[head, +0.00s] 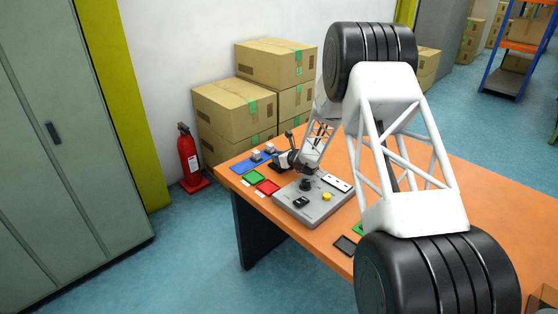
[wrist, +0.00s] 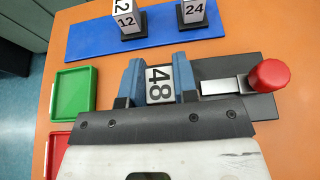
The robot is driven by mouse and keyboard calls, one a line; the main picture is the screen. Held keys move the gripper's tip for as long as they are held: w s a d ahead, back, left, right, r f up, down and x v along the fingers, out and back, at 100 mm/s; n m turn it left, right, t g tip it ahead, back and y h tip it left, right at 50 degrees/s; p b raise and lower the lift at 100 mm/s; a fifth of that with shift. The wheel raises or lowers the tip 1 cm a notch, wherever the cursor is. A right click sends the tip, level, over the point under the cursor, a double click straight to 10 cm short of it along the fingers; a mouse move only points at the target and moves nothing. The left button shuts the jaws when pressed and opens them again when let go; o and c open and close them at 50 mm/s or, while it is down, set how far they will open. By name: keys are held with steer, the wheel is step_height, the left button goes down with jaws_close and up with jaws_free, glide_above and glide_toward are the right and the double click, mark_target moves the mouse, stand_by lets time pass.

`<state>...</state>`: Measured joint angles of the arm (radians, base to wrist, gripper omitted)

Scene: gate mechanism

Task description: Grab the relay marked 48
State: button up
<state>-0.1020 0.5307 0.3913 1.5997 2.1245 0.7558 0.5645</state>
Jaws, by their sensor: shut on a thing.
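In the head view my gripper (head: 287,160) is at the far left part of the table, and the relay is too small to make out there.
Relays marked 12 (wrist: 126,20) and 24 (wrist: 193,12) stand on a blue mat (wrist: 88,38). A red-knobbed lever (wrist: 271,76) is right of my gripper. Green (wrist: 74,91) and red (wrist: 60,146) trays lie left. A grey control panel (head: 290,207) sits nearer on the orange table.

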steer(key=shift+r, duration=0.15)
steer(key=shift+r, duration=4.85)
